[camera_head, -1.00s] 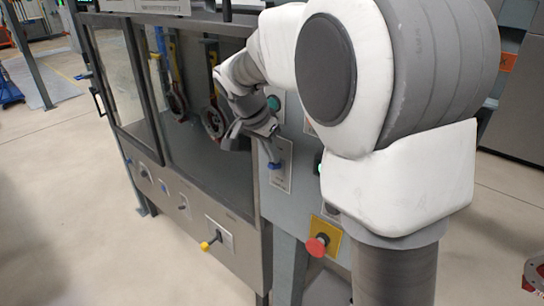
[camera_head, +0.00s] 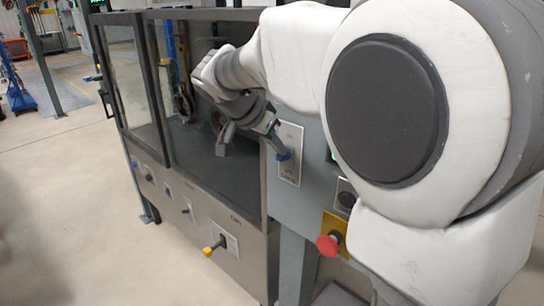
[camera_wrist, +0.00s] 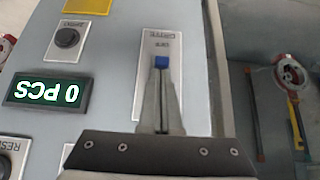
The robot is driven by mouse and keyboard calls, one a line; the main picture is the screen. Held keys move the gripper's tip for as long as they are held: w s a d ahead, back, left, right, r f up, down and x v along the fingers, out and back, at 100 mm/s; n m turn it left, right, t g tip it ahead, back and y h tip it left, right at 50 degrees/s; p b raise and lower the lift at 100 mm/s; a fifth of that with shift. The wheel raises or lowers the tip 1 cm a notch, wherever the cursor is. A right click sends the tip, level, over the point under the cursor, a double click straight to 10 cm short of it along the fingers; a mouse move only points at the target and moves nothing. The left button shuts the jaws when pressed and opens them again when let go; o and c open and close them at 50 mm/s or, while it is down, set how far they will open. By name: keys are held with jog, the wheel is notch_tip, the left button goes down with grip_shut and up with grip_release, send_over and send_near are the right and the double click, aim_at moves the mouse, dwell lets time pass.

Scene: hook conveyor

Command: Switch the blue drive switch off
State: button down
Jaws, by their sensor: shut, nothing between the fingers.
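The blue drive switch (camera_head: 284,156) sits on a pale upright plate (camera_head: 291,132) on the grey panel, right of the glazed cabinet. In the wrist view its blue handle (camera_wrist: 161,62) shows just beyond my fingertips, close to the upside-down OFF lettering on the DRIVE plate (camera_wrist: 176,72). My gripper (camera_wrist: 162,100) is shut and empty, with its fingers together in front of the plate. The fingers hide the lower part of the plate in that view. I cannot tell whether the tips touch the handle.
A red emergency button (camera_head: 327,244) and a black knob (camera_head: 346,199) are lower right. A yellow-tipped lever (camera_head: 210,250) juts from the cabinet front. A green display (camera_wrist: 46,92) reads 0 PCS. Hanging tools (camera_wrist: 290,75) are beside the panel.

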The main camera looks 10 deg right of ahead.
jog(key=shift+s+a+f+t+h+b, duration=0.2)
jog(key=shift+f+t+h+b, duration=0.35)
jog(key=shift+b, duration=1.9)
jog(key=shift+s+a+f+t+h+b, duration=0.1)
jog(key=shift+a+f+t+h+b, duration=0.4)
jog(key=shift+b, duration=1.95)
jog(key=shift+d+r+p, duration=0.35)
jog(key=shift+r+p, duration=0.05)
jog(key=shift+p, duration=0.35)
jog(key=shift+w+d+r, duration=0.35)
jog(key=shift+w+d, duration=0.1)
jog(key=shift+d, duration=0.1)
jog(key=shift+s+a, duration=0.1)
